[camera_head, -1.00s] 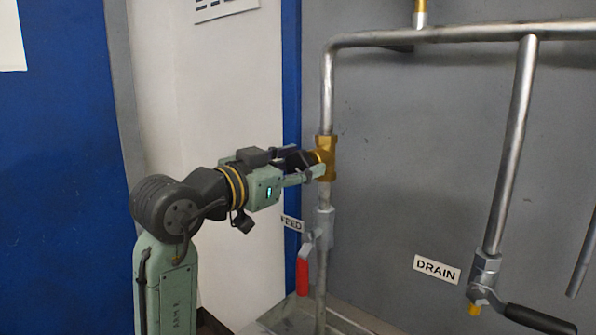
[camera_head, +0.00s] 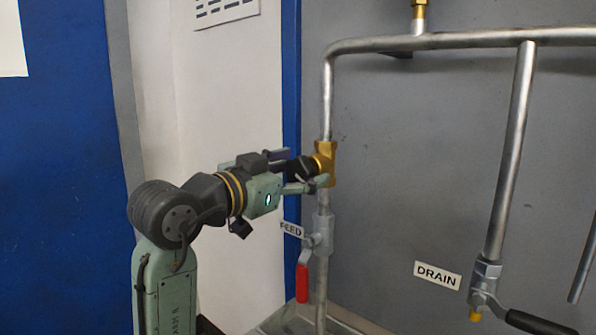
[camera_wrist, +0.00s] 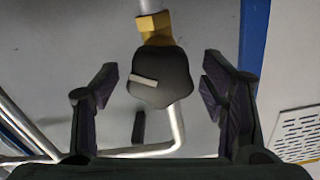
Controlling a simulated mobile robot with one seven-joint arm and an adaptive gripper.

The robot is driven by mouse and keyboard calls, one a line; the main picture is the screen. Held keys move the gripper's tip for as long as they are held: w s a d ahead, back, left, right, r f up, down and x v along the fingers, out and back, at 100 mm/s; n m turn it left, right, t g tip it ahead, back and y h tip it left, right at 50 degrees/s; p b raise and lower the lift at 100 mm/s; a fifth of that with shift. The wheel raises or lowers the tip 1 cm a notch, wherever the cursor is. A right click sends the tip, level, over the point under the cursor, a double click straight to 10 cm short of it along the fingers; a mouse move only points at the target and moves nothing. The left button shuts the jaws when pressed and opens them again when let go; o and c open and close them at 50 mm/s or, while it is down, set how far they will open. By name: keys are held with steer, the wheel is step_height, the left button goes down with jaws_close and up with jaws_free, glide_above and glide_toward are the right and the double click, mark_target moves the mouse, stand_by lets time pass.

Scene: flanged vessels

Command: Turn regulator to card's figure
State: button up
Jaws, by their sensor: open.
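The regulator has a brass body (camera_head: 329,164) set in the vertical pipe at the middle of the head view. Its dark lobed knob (camera_wrist: 165,80) shows in the wrist view, with a pale pointer bar pointing left in that picture. My gripper (camera_wrist: 160,84) is open, with one finger on each side of the knob and a visible gap to both. In the head view my gripper (camera_head: 304,170) reaches the regulator from the left, and its fingers partly hide the knob. No readable figure shows on any card.
A red-handled feed valve (camera_head: 303,282) hangs just below the regulator. The black-handled drain valve (camera_head: 540,324) is at lower right, beside a DRAIN label (camera_head: 437,275). A slotted white panel (camera_head: 226,12) and a cut-off white sheet (camera_head: 12,38) are on the walls at upper left.

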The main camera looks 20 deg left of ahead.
steer(key=v, duration=1.2)
